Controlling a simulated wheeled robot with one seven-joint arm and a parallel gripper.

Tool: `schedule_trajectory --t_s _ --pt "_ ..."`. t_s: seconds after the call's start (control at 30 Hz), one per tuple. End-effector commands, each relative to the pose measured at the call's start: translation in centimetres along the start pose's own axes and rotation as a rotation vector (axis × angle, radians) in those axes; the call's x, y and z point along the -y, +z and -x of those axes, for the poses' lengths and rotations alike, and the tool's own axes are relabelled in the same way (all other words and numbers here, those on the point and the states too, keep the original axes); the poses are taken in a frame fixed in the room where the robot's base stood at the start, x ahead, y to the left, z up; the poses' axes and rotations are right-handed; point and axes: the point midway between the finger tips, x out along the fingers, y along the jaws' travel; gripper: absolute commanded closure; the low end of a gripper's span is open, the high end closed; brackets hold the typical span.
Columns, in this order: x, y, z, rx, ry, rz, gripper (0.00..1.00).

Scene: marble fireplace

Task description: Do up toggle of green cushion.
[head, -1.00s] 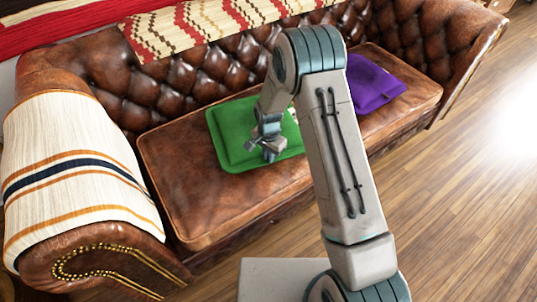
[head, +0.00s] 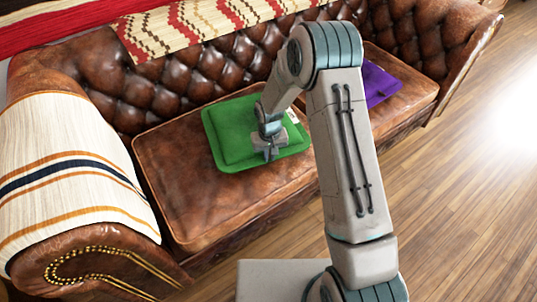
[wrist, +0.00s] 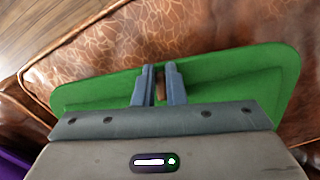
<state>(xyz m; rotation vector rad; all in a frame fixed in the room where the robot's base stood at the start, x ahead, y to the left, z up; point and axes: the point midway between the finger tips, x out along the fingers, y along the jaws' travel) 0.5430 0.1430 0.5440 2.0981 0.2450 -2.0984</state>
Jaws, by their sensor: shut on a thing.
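The green cushion (head: 231,129) lies flat on the brown leather sofa seat, and it also fills the middle of the wrist view (wrist: 225,75). My gripper (head: 271,153) is over the cushion's front part, pointing down. In the wrist view my gripper (wrist: 159,80) has its two fingers close together, shut on a small brown piece, which looks like the toggle (wrist: 160,88). Most of the toggle is hidden between the fingers. Any loop for it cannot be made out.
A purple cushion (head: 380,82) lies on the seat to the right, partly behind my arm. The sofa seat (head: 185,190) is bare left of the green cushion. A striped throw (head: 65,170) covers the left armrest. A patterned blanket (head: 190,30) hangs over the backrest.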

Motion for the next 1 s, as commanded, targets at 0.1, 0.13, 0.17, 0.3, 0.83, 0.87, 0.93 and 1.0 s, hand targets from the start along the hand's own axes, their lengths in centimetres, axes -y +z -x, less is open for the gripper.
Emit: schedule_trajectory --t_s 0.1,0.13,0.17,0.3,0.83,0.87,0.93,1.0 --pt "-0.17 0.0 0.02 0.0 0.0 0.058 1.0" --pt "-0.19 0.0 0.02 0.0 0.0 0.072 1.0" --pt "-0.21 0.0 0.02 0.0 0.0 0.083 1.0" --pt "-0.24 -0.01 0.02 0.0 0.0 0.123 1.0" --pt "-0.23 -0.02 0.02 0.0 0.0 0.151 1.0" --pt "-0.22 -0.02 0.01 0.0 0.0 0.151 1.0" --pt "-0.22 -0.02 0.01 0.0 0.0 0.151 0.8" --pt "-0.23 -0.02 0.01 0.0 0.0 0.151 0.8"
